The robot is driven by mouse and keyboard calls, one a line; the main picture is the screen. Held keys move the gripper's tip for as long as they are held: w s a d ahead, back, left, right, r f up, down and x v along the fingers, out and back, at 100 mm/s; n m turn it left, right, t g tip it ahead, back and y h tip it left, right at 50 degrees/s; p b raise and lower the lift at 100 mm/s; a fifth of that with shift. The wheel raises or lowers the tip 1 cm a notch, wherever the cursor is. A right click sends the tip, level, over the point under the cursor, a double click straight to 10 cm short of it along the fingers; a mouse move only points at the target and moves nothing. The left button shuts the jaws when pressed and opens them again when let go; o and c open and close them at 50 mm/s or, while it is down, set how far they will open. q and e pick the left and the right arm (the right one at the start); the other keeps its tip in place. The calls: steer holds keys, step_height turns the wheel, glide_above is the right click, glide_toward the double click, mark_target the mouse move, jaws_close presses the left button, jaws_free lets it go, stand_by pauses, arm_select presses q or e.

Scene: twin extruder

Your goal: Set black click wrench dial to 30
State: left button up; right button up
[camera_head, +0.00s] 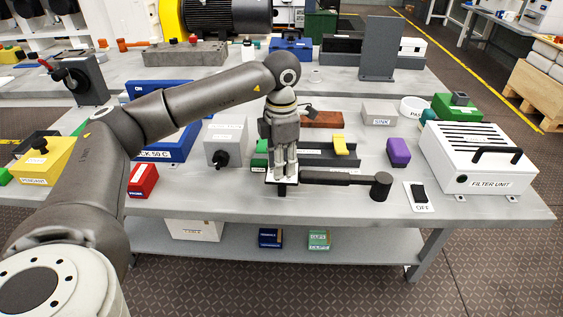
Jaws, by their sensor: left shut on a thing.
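The black click wrench (340,178) lies along the front of the grey workbench, its round dark head (381,187) at the right end. My left gripper (283,177) points down at the wrench's left end and is shut on it. The fingers cover that end, so the dial and any number on it cannot be read. My right gripper is not in view.
A dark tray (318,158) with a yellow piece (340,146) lies just behind the wrench. A grey box with a black knob (221,158) stands left of the gripper. A purple block (398,152), an OFF switch (419,195) and the white filter unit (480,165) are at right.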

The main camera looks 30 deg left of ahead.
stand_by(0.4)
arm_select(q)
steer(key=o, duration=1)
step_height(320, 180, up, 12)
steer(key=shift+r, duration=0.1)
stand_by(0.6)
